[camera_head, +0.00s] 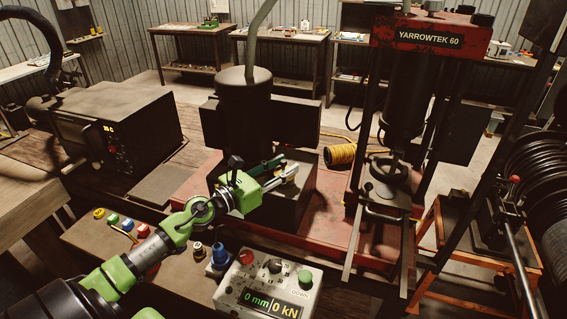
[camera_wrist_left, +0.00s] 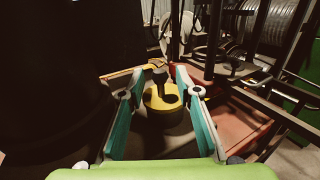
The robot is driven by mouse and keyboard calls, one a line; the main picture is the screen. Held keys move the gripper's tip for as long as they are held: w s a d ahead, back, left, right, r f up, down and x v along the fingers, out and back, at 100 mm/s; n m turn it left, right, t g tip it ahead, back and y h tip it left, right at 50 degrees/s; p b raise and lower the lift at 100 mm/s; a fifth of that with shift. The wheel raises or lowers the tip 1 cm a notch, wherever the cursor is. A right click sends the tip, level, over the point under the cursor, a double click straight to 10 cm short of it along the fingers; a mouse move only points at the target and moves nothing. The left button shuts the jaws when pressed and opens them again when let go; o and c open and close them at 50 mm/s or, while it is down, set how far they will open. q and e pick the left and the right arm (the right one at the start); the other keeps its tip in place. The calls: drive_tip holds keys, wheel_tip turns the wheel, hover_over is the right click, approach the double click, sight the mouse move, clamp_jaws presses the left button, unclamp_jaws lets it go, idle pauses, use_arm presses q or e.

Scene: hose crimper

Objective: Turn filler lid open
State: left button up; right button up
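A yellow round lid (camera_wrist_left: 161,100) with a dark upright knob shows in the left wrist view, between the two teal fingers of my left gripper (camera_wrist_left: 160,76). The fingers are spread, one on each side of the lid; a gap shows on the left, and I cannot tell whether the right finger touches it. In the head view my green left gripper (camera_head: 288,165) reaches over the dark block (camera_head: 290,200) beside the black cylinder (camera_head: 245,95). The lid is hard to make out there, mostly hidden by the gripper. My right gripper is not in view.
The black cylinder stands close to the left gripper. A control box (camera_head: 270,288) reads 0 mm and 0 kN in front.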

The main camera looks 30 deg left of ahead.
use_arm(q)
drive_tip(key=shift+w+d, duration=0.1)
drive_tip(key=shift+w, duration=0.05)
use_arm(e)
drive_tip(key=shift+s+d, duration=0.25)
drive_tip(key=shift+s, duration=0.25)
use_arm(q)
clamp_jaws()
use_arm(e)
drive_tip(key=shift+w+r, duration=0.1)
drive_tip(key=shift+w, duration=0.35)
